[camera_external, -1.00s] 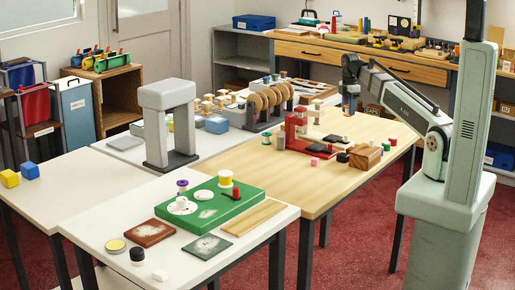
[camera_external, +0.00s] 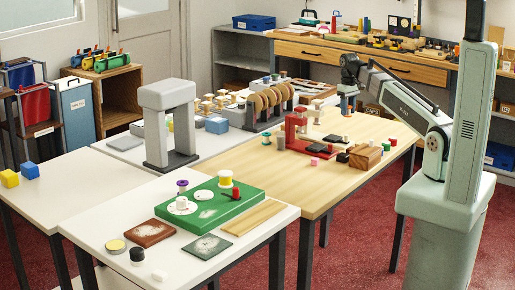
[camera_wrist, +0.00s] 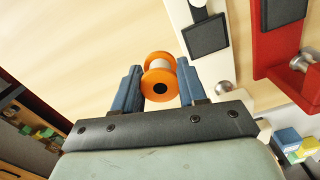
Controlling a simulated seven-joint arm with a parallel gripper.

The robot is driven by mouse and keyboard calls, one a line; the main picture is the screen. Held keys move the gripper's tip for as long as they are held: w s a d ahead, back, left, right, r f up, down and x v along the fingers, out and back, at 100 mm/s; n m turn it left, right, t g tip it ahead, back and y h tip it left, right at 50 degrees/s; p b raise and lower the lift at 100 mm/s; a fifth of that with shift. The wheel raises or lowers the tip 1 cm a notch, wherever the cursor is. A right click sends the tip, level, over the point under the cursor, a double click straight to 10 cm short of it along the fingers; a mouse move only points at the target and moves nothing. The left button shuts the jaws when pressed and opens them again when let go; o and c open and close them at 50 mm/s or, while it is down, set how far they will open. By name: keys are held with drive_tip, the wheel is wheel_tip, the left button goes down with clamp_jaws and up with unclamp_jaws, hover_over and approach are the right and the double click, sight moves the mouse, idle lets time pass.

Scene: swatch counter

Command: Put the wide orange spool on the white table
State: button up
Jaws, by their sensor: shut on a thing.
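The wide orange spool (camera_wrist: 160,82), with orange flanges and a pale middle, sits between the two blue fingers of my gripper (camera_wrist: 159,86) in the wrist view. My gripper is shut on it. In the external view my gripper (camera_external: 347,104) is over the far right part of the wooden table; the spool is too small to make out there. The white table (camera_external: 95,222) stands at the front, far from my gripper. Another white-topped table (camera_external: 75,172) stands at the left behind it.
The front white table holds a green board (camera_external: 210,207) with spools, a brown tile (camera_external: 150,232) and a grey tile (camera_external: 207,247). A grey arch (camera_external: 155,125) stands behind it. A red stand (camera_external: 298,135) and wooden block (camera_external: 366,157) are on the wooden table (camera_external: 245,168).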

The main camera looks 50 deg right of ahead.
drive_tip(key=w+a+n, duration=0.1)
drive_tip(key=w+a, duration=0.1)
drive_tip(key=a, duration=0.9)
drive_tip(key=w+a+r+n, duration=0.1)
drive_tip(key=w+a, duration=0.1)
drive_tip(key=a, duration=1)
drive_tip(key=shift+a+r+n, duration=0.3)
drive_tip(key=shift+n, duration=0.1)
drive_tip(key=shift+w+a, duration=0.1)
drive_tip(key=shift+w, duration=0.1)
drive_tip(key=w+a+r, duration=0.1)
drive_tip(key=w+a, duration=0.3)
drive_tip(key=a, duration=0.7)
drive_tip(key=w+a+r+n, duration=0.1)
drive_tip(key=w+a, duration=0.3)
drive_tip(key=a, duration=0.8)
drive_tip(key=w+a+r, duration=0.1)
drive_tip(key=w+a, duration=0.4)
drive_tip(key=a, duration=0.6)
drive_tip(key=s+a, duration=0.3)
drive_tip(key=a, duration=1)
drive_tip(key=s+a, duration=0.2)
drive_tip(key=a, duration=1)
drive_tip(key=s+a, duration=0.3)
drive_tip(key=a, duration=1)
drive_tip(key=shift+n, duration=0.4)
drive_tip(key=shift+w+d+f, duration=0.1)
drive_tip(key=shift+f, duration=2.3)
drive_tip(key=shift+w+f, duration=0.1)
drive_tip(key=shift+f, duration=2.25)
